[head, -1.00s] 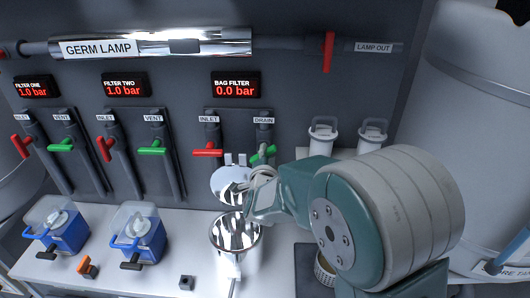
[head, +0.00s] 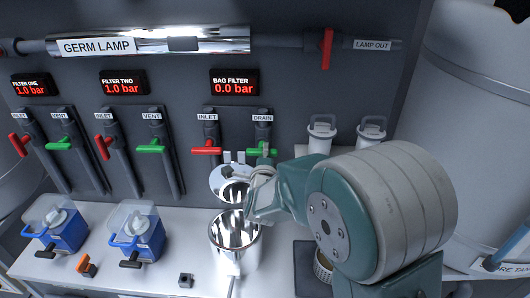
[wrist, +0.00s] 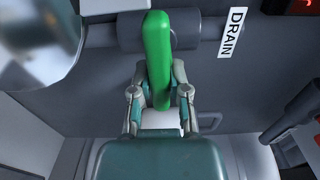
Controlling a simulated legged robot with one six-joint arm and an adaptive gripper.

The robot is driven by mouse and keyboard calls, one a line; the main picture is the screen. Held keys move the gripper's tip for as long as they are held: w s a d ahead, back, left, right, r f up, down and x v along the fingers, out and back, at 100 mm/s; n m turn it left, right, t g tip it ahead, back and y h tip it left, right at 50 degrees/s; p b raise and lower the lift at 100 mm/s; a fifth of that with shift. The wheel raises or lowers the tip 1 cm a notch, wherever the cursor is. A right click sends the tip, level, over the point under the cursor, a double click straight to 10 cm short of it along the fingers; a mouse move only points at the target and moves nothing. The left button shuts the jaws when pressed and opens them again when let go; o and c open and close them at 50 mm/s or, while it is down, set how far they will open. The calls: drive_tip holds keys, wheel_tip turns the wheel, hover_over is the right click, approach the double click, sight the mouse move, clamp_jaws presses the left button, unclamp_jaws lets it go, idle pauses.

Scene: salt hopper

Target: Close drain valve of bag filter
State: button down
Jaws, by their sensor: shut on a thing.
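The bag filter's drain valve has a green handle (head: 261,150) under the DRAIN label, on the wall panel. It lies about level across its pipe in the head view. In the wrist view the green handle (wrist: 157,45) stands between my two fingers. My gripper (wrist: 158,82) is shut on its near end. In the head view my gripper (head: 258,178) is just below the handle, and my arm partly hides its fingers. The bag filter (head: 235,250) is a shiny metal vessel below, with its round lid (head: 228,184) raised.
The red inlet handle (head: 206,151) is close left of the drain handle. The bag filter display (head: 234,83) reads 0.0 bar. Two white housings (head: 321,134) stand to the right. Blue pumps (head: 138,231) and an orange-black item (head: 86,264) are on the bench at left.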

drive_tip(key=shift+f, duration=0.3)
drive_tip(key=c, duration=0.6)
unclamp_jaws()
drive_tip(key=shift+d, duration=0.1)
drive_tip(key=shift+r, duration=0.1)
drive_tip(key=shift+s, duration=0.1)
drive_tip(key=s, duration=1.1)
drive_tip(key=shift+s+a, duration=0.3)
drive_tip(key=shift+s, duration=0.1)
